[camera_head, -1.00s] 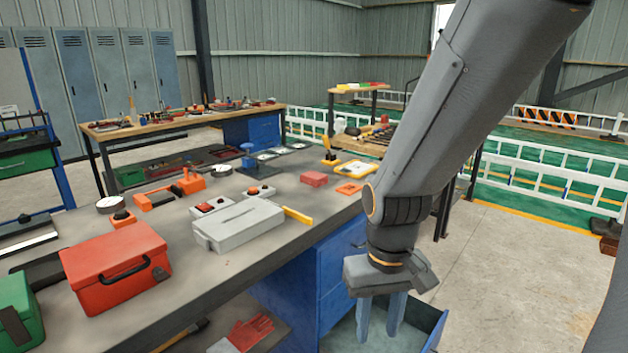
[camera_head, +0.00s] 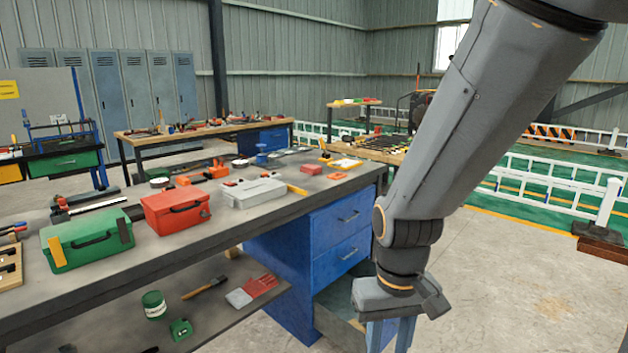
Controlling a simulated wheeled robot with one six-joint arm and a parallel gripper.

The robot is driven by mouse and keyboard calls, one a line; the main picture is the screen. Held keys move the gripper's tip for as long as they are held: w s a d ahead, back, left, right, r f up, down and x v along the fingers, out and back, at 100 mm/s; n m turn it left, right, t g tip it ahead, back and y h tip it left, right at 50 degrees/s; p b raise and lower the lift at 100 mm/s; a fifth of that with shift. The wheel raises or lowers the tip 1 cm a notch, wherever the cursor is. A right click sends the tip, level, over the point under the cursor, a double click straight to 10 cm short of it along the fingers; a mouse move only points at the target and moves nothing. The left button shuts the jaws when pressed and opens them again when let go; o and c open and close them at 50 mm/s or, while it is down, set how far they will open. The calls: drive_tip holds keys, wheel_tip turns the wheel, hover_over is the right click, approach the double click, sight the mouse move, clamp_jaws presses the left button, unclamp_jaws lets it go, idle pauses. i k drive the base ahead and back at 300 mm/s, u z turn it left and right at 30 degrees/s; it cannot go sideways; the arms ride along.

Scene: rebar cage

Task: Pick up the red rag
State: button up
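A small folded red cloth (camera_head: 311,169), which looks like the red rag, lies on the workbench top (camera_head: 150,255) near its far end, just beyond the grey case. My gripper (camera_head: 390,338) hangs pointing down in front of the bench, lower than the top and to the right of the blue drawers. Its two fingers are apart with nothing seen between them; their tips are cut off by the lower picture edge. The gripper is well away from the cloth.
A red toolbox (camera_head: 175,211), green toolbox (camera_head: 88,238) and grey case (camera_head: 252,194) stand on the bench. An orange item (camera_head: 337,178) lies near the cloth. Red glove-like items (camera_head: 262,285) lie on the lower shelf. A bottom drawer (camera_head: 340,310) stands open near my gripper.

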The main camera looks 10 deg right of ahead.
sight(312, 170)
drive_tip(key=u, duration=0.9)
drive_tip(key=i, duration=1.35)
drive_tip(key=z, duration=0.6)
